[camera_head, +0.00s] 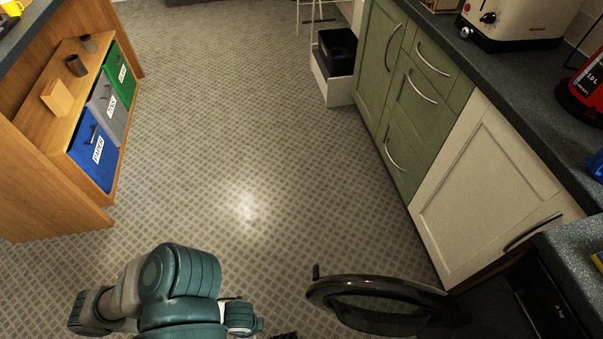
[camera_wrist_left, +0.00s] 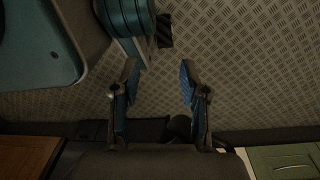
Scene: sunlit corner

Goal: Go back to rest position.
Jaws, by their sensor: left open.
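My left arm (camera_head: 180,290), teal and grey, is folded low at the bottom left of the head view. My left gripper (camera_wrist_left: 158,88) shows in the left wrist view with its two blue-padded fingers spread apart. Nothing is between the fingers; patterned floor shows behind them. In the head view the left gripper's fingers cannot be made out. My right gripper is in neither view.
A black loop-shaped object (camera_head: 380,281) stands close in front, near the white cabinet (camera_head: 490,190). Green drawers (camera_head: 422,100) line the right. A wooden shelf with blue (camera_head: 92,152), grey and green bins is at left. Floor (camera_head: 245,150) between is clear.

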